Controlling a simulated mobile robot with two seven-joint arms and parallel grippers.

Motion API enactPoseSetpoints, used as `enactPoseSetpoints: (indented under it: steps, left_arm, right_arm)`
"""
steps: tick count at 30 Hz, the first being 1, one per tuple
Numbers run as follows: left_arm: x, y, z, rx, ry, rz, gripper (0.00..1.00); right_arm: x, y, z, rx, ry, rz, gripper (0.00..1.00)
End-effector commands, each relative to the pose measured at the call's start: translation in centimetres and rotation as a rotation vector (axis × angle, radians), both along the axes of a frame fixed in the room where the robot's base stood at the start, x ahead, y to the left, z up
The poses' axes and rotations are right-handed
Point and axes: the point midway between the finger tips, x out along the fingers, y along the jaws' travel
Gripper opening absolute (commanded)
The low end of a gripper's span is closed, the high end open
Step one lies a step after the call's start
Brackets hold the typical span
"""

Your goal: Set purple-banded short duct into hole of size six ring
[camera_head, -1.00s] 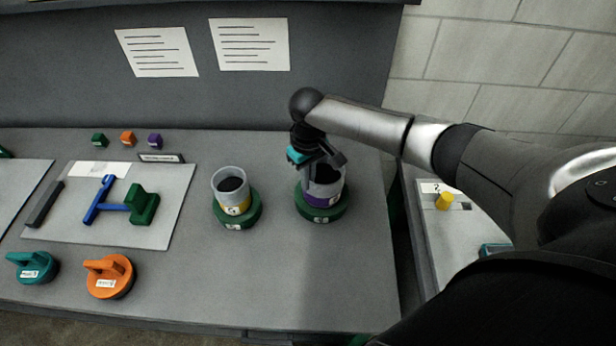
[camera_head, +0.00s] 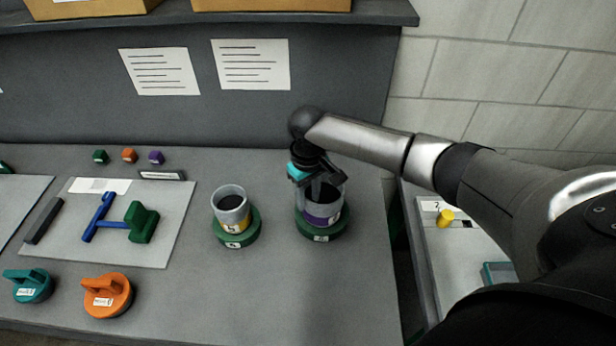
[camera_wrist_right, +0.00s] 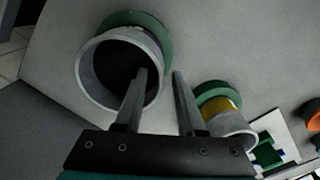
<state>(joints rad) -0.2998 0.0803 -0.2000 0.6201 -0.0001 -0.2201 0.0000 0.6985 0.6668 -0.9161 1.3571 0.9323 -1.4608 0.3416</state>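The purple-banded short duct (camera_head: 322,215), a grey cylinder with a dark hollow inside, stands upright in a green ring (camera_head: 322,233) on the bench. The ring's label is too small to read. My right gripper (camera_head: 318,190) is over the duct's top. In the right wrist view its two fingers (camera_wrist_right: 160,78) are apart, one over the duct's opening and one outside its near wall (camera_wrist_right: 86,75). A gap shows between them, and I cannot tell whether they touch the wall. My left gripper is not in view.
A yellow-banded duct (camera_head: 231,205) stands in another green ring (camera_head: 237,238) to the left. Farther left are a grey board (camera_head: 150,250) with blue and green parts, an orange handled plug (camera_head: 107,296) and a teal one (camera_head: 28,286).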

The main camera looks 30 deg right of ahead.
Motion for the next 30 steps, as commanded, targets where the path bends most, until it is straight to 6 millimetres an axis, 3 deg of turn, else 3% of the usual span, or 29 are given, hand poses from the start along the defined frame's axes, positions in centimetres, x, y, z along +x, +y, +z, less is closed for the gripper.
enactPoseSetpoints:
  steps: [12,18,24,30]
  left_arm:
    - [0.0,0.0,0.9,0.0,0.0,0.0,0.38]
    - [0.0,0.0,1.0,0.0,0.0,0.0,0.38]
    - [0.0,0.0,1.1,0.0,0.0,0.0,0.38]
    - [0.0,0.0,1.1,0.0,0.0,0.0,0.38]
  right_arm:
    - [0.2,0.0,9.4,0.0,-0.007,0.001,0.39]
    - [0.1,0.0,12.9,0.001,-0.005,0.001,0.39]
    - [0.1,0.0,14.5,0.0,-0.004,0.0,0.39]
    - [0.1,0.0,14.6,-0.001,-0.002,0.0,0.39]
